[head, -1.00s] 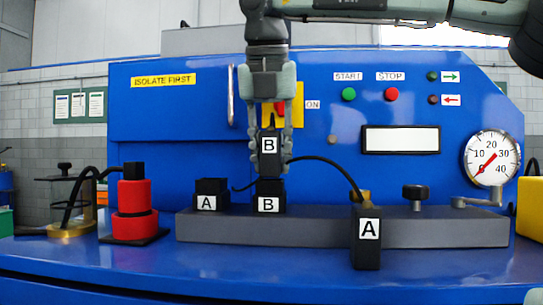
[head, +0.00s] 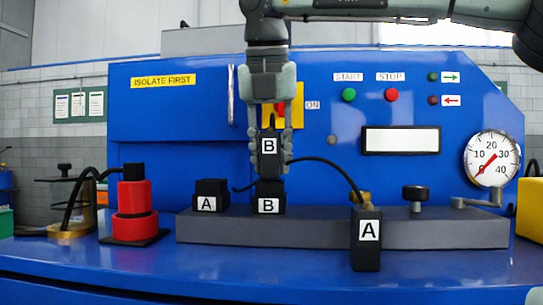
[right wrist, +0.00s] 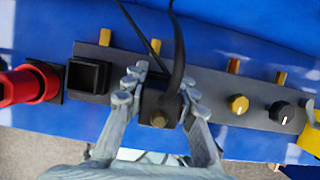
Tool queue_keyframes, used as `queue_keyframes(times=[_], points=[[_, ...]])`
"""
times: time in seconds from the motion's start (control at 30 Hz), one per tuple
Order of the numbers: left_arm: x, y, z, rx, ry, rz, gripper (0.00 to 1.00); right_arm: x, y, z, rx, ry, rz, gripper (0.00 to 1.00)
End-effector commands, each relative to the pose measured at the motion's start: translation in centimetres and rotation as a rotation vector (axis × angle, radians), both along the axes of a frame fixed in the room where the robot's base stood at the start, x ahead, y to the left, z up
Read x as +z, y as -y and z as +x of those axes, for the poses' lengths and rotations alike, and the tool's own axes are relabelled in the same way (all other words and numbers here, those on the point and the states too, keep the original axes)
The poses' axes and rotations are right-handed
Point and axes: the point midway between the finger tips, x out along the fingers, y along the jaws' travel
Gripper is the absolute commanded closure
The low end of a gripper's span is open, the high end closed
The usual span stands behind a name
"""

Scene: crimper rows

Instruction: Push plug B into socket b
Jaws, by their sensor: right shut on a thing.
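Plug B (head: 269,162), a black block with a white B label, is upright in my right gripper (head: 270,140). The fingers are shut on its two sides. Its lower end meets the top of socket b (head: 268,190), a black block labelled B on the grey rail; I cannot tell how deep it sits in it. In the right wrist view plug B (right wrist: 155,103) is between the fingertips and hides socket b, with a black cable over it. My left gripper is not in view.
Socket a (head: 210,188) stands open and empty just left on the rail (head: 320,232); it also shows in the right wrist view (right wrist: 88,77). Plug A (head: 367,250) stands in front of the rail. A black knob (head: 416,194) is to the right, a red cylinder (head: 134,197) to the left.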

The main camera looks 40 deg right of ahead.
Motion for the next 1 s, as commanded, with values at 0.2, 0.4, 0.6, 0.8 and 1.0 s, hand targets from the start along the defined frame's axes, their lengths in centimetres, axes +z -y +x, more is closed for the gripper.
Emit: queue_keyframes(times=[0.2,0.4,0.6,0.8,1.0], points=[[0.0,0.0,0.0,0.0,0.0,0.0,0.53,0.0,0.0,0.0,0.0,0.0,0.0,1.0],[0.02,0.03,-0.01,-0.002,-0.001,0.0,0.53,0.05,0.01,-0.01,0.0,0.0,0.0,1.0],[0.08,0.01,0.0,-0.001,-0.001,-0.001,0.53,0.0,0.03,-0.02,0.0,0.0,0.0,1.0],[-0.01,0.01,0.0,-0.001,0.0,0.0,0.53,-0.13,0.02,-0.01,0.0,0.0,0.0,1.0],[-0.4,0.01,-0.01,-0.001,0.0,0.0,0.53,-0.62,0.03,0.0,0.0,0.0,0.0,1.0]])
